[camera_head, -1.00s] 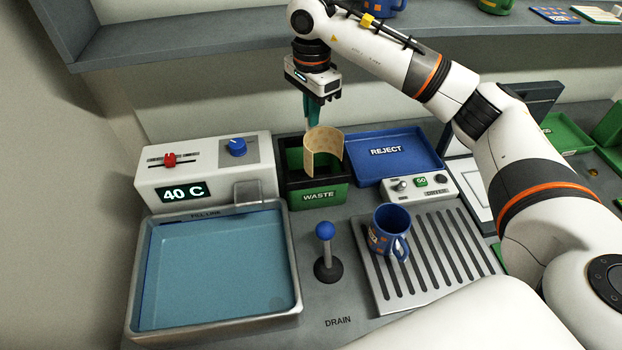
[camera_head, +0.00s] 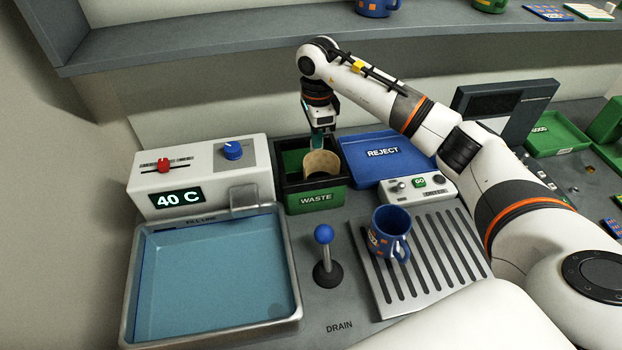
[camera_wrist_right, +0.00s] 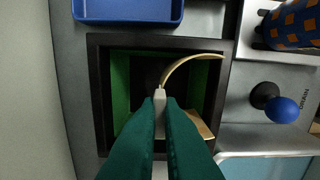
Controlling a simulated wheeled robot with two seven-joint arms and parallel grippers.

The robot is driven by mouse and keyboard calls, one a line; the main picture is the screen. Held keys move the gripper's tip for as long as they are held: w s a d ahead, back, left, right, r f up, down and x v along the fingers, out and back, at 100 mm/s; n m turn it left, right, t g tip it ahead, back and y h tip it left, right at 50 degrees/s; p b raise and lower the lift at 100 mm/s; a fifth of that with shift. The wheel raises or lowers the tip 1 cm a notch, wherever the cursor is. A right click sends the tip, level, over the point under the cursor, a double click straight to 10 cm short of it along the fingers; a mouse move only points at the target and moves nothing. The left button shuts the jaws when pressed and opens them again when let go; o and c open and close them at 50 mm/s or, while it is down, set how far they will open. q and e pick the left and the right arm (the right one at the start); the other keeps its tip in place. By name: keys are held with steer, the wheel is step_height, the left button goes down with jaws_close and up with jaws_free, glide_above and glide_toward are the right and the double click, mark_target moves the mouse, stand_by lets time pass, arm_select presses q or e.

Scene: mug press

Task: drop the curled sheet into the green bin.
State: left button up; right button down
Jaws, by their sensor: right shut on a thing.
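The curled sheet (camera_head: 320,164) is tan and bent into an open curve. In the head view it sits at the mouth of the green bin marked WASTE (camera_head: 316,199), partly below the rim. My right gripper (camera_head: 321,143) points down over the bin and is shut on the sheet's edge. In the right wrist view the green fingers (camera_wrist_right: 160,105) pinch the sheet (camera_wrist_right: 190,62), which curves toward the right side of the bin's dark rim (camera_wrist_right: 97,75). The bin's green inner walls show around it. My left gripper is not in view.
A blue REJECT tray (camera_head: 385,158) stands right of the bin. The 40 C control box (camera_head: 203,178) is at its left, with the water basin (camera_head: 212,280) in front. A blue-knobbed lever (camera_head: 325,257) and a blue mug (camera_head: 388,234) on the drain rack (camera_head: 430,275) stand nearer.

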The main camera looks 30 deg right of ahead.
step_height(320, 180, down, 3)
steer(key=shift+f+b, duration=0.2)
steer(key=shift+b, duration=0.5)
steer(key=c, duration=1.5)
jaws_free()
step_height(320, 180, up, 7)
steer(key=shift+f+b, duration=0.15)
steer(key=shift+b, duration=0.8)
steer(key=shift+r, duration=0.45)
